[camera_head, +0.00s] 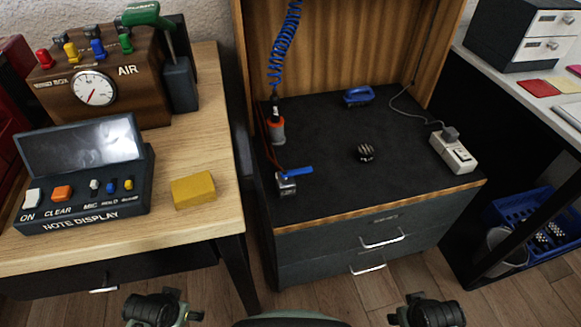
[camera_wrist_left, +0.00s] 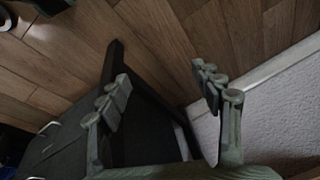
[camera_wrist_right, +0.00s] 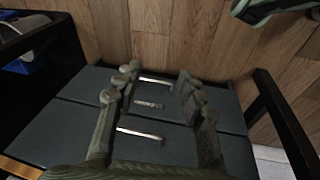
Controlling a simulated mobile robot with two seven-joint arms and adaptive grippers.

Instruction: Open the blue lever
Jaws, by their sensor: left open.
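The blue lever (camera_head: 298,172) sits on top of a small metal valve (camera_head: 286,186) near the left front of the dark cabinet top. It points to the right, roughly level. My left gripper (camera_wrist_left: 165,92) is open and empty in the left wrist view, with wood floor and a wall edge beyond it. My right gripper (camera_wrist_right: 158,82) is open and empty in the right wrist view, with drawer fronts beyond its fingers. In the head view both wrists show at the bottom edge, well in front of the cabinet and apart from the lever. Neither wrist view shows the lever.
An orange-and-grey fitting (camera_head: 276,130) on a blue coiled hose (camera_head: 284,45) stands behind the valve. A blue tool (camera_head: 358,96), a dark ball (camera_head: 366,152) and a power strip (camera_head: 453,152) lie on the cabinet. The air box (camera_head: 105,80), note display (camera_head: 85,175) and yellow block (camera_head: 193,190) occupy the left table.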

